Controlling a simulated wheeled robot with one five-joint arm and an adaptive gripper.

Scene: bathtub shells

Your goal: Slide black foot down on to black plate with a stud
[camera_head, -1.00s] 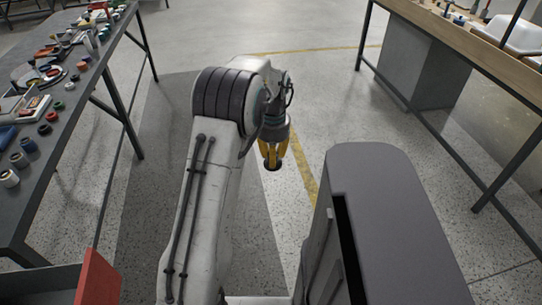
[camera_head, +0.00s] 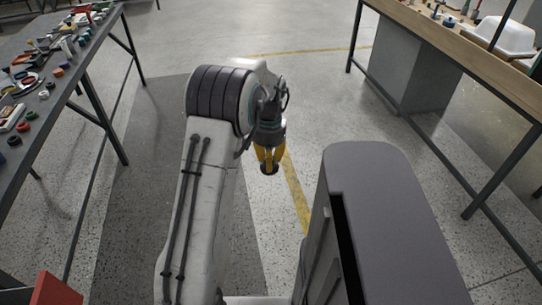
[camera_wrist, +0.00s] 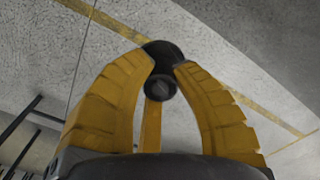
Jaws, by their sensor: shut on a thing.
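My gripper (camera_head: 269,168) has yellow fingers and points down over open floor between the two benches. It is shut on the black foot (camera_wrist: 161,86), a small round black piece with a wider dark disc end and a narrower round part. The foot shows between the fingertips in the wrist view, clear of any surface. In the head view the foot is only a small dark spot under the fingertips. I cannot make out a black plate with a stud in any view.
A dark workbench (camera_head: 62,100) with many small coloured parts stands at the left. A wooden-topped bench (camera_head: 470,52) with a white shell (camera_head: 497,33) stands at the right. A red bin edge (camera_head: 48,290) shows at the lower left.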

